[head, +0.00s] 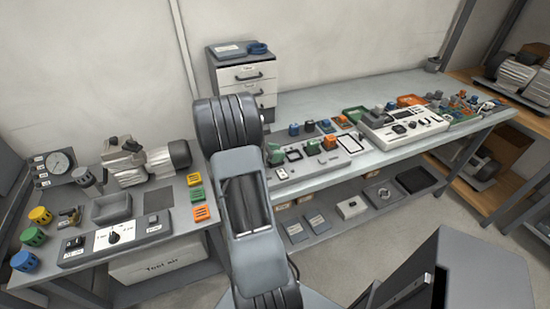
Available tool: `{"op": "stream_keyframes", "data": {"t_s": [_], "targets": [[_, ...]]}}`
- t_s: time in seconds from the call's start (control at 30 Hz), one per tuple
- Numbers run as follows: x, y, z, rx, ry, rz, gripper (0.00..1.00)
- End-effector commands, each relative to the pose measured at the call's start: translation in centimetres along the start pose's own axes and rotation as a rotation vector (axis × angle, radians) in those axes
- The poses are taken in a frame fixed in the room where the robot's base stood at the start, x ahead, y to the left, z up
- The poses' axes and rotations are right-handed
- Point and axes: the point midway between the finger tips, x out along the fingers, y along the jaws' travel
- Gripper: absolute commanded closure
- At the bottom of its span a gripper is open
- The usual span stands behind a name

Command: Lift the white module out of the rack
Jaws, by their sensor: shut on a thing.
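My gripper is not visible; my own arm fills the middle of the head view and hides part of the bench behind it. A light grey rack-like panel (318,164) lies on the long bench just right of my arm. It carries several small green, orange and blue blocks and white-framed squares. I cannot tell which piece, if any, is the white module. A larger white unit (405,128) with dark controls sits farther right on the same bench.
A left bench (140,222) holds a compressor (150,163), a gauge (55,163), coloured caps and an orange block (201,213). A drawer cabinet (243,77) stands behind. The lower shelf holds a white box (351,207) and trays. Bare bench top (310,103) shows at the back.

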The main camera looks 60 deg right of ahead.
Motion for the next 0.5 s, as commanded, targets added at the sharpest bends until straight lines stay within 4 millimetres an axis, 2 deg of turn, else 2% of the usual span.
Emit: {"op": "stream_keyframes", "data": {"t_s": [0.1, 0.37, 0.5], "targets": [[0.0, 0.0, 0.0, 0.000, 0.000, 0.000, 0.92], [-0.1, 0.0, 0.2, 0.001, 0.000, 0.001, 0.92], [-0.4, 0.0, 1.0, 0.004, -0.001, 0.001, 0.92]]}}
